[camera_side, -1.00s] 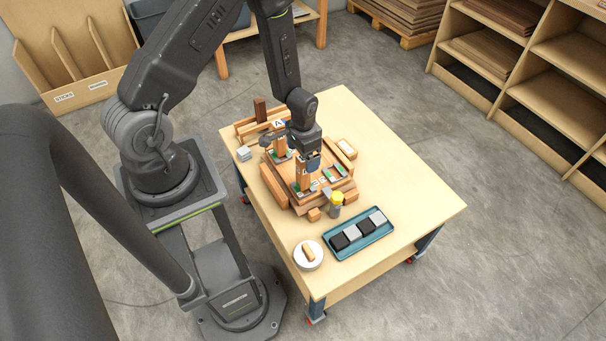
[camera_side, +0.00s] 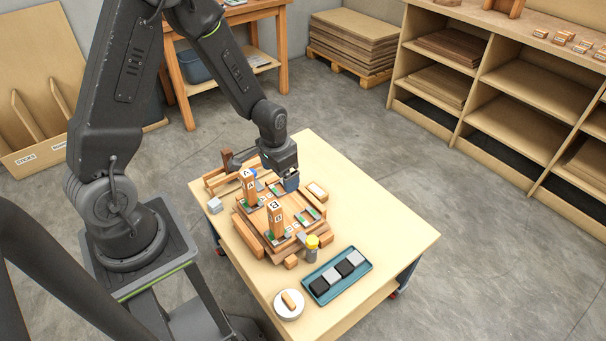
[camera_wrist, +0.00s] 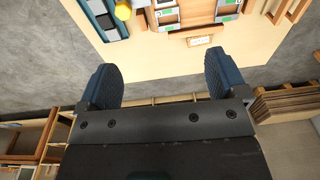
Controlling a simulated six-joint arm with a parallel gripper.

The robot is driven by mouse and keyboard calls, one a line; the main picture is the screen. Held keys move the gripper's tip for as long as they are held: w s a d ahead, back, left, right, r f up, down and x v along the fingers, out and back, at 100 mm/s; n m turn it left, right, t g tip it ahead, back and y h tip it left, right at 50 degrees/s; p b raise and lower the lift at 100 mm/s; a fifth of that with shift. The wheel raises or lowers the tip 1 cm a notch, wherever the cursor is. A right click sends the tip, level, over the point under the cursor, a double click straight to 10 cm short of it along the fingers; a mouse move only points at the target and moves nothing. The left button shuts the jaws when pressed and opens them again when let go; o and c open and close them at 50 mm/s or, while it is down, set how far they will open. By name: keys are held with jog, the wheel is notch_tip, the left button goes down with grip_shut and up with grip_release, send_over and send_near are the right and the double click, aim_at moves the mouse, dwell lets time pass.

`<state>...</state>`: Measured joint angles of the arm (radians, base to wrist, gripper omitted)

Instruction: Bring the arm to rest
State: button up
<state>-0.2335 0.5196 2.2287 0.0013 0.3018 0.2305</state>
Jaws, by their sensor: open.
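My gripper (camera_side: 290,182) is above the back right part of the wooden fixture (camera_side: 247,233) on the table. In the wrist view my gripper (camera_wrist: 163,85) has its two blue fingers wide apart with nothing between them. Two upright wooden blocks stand on the fixture: one marked A (camera_side: 249,188) at the back left and one marked B (camera_side: 275,221) nearer the front. Both are clear of my fingers. What lies directly under the fingertips is partly hidden in the side view.
The table's right side (camera_side: 385,230) is bare.

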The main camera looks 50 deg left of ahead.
jog(key=s+d+r+t, duration=0.1)
jog(key=s+d+r, duration=0.1)
jog(key=r, duration=0.6)
jog(key=s+d+r+t, duration=0.1)
jog(key=s+d+r, duration=0.15)
jog(key=r, duration=0.65)
jog(key=s+d+r+t, duration=0.2)
jog(key=s+d+r, duration=0.1)
jog(key=s+r, duration=0.6)
jog(key=shift+s+d+r+t, duration=0.2)
jog(key=shift+s+d+t, duration=0.15)
jog(key=shift+s, duration=0.25)
